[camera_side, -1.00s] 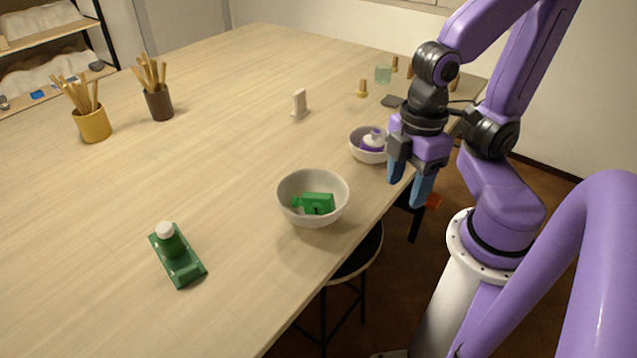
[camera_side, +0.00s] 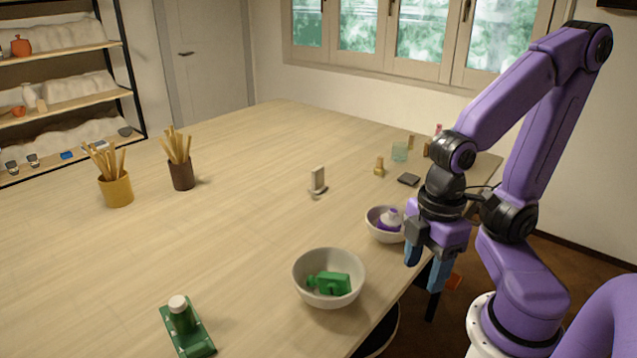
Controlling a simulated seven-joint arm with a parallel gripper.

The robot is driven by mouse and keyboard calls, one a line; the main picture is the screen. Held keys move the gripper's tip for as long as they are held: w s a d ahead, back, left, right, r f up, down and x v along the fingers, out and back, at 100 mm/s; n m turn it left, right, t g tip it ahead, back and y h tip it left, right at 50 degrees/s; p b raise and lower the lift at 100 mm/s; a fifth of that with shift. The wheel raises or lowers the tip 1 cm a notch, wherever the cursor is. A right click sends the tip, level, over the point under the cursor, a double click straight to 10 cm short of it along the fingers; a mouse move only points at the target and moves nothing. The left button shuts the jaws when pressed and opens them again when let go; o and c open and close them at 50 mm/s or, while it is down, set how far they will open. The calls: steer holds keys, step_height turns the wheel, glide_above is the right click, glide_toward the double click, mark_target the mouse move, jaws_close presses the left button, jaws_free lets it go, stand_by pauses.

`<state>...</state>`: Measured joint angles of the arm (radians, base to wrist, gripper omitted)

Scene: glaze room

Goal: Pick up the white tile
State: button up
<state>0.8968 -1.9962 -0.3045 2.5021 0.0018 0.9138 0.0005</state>
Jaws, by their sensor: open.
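A small pale upright piece, which looks like the white tile (camera_side: 318,178), stands on the table in a low grey holder or base (camera_side: 318,192), near the middle of the camera_side view. Its face is partly in shade. My gripper (camera_side: 426,266) points down at the table's right edge, to the right of the tile and well apart from it. Its two blue fingers are apart with nothing seen between them.
A small bowl (camera_side: 372,226) with a purple-and-white item is beside my gripper. A larger bowl (camera_side: 302,290) holds a green object. Brush pots (camera_side: 117,190) (camera_side: 182,176) stand left.

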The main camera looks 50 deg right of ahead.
stand_by(0.4)
steer(key=shift+c, duration=1)
